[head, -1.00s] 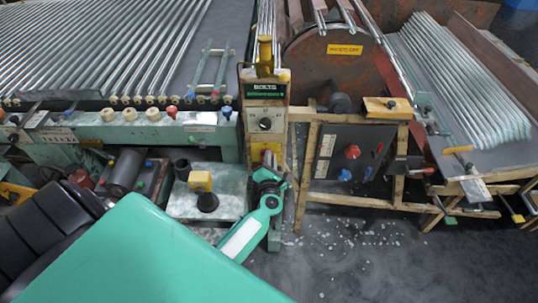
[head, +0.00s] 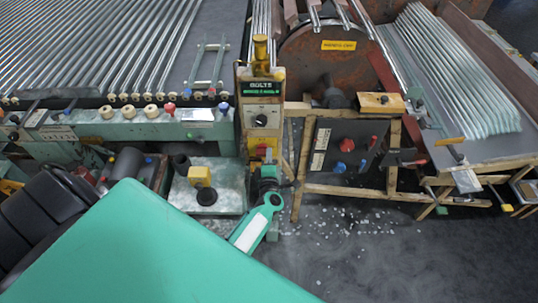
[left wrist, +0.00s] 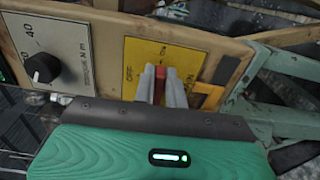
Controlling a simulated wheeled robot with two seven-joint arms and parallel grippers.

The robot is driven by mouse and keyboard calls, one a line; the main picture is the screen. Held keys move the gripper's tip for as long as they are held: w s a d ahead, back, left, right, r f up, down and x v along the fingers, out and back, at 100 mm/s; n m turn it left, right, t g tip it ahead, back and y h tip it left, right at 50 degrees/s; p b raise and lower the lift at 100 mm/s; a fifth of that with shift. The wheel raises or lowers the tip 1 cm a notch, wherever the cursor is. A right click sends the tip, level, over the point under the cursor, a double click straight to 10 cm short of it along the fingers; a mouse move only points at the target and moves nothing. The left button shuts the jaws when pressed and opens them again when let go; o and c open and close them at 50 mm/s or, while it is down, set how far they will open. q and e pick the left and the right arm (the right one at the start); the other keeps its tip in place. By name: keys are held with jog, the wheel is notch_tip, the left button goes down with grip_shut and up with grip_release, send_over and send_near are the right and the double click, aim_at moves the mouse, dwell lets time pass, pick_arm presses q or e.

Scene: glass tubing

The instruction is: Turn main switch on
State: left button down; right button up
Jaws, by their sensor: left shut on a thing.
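The main switch is a red lever (left wrist: 160,86) on a yellow plate (left wrist: 198,57) marked OFF at the left and ON at the top. The plate is on the front of a tan control post, below a dial. My left gripper (left wrist: 161,78) is shut on the red lever, one grey finger on each side. The lever appears upright below the ON mark, but the fingers hide part of it. In the head view, the left gripper (head: 266,174) is at the lower post, by the yellow plate (head: 262,147). My right gripper is not in view.
A black dial (left wrist: 43,68) is left of the switch. A green metal frame (left wrist: 270,95) stands close at the right. In the head view, a dark panel with red and blue knobs (head: 338,150) is right of the post, and a yellow block (head: 200,175) is to the left.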

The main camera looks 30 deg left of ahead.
pick_arm(q)
jog(key=shift+f, duration=0.1)
dwell(0.5)
jog(key=c, duration=1.4)
grip_release()
jog(key=shift+c, duration=0.2)
jog(key=p+v, duration=0.2)
jog(key=v, duration=1.1)
jog(key=shift+s+d, duration=0.2)
jog(key=shift+s, duration=0.15)
